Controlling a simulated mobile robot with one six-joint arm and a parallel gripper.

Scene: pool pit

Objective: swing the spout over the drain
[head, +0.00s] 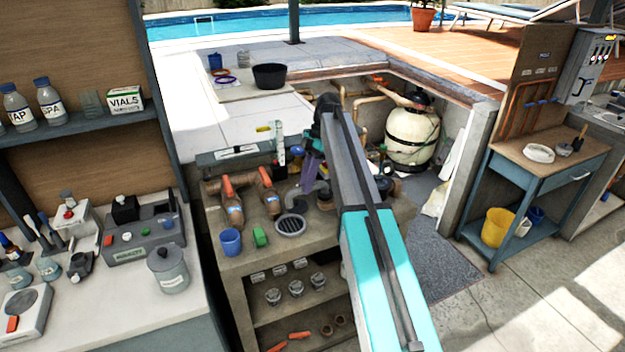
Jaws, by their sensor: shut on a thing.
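The drain (290,225) is a round dark grate set in the concrete counter. The grey curved spout (321,190) stands just behind and to the right of it, with its end apart from the grate as far as I can tell. My gripper (309,180) is at the spout, at the end of my teal and grey arm. It is shut on the spout, though the fingertips are small and the exact contact is unclear. My arm hides part of the counter to the right of the spout.
Brown pipes with orange-handled valves (231,203) stand left of the drain. A blue cup (230,242) and a green block (260,237) sit at the counter's front. A cream filter tank (412,138) stands behind my arm.

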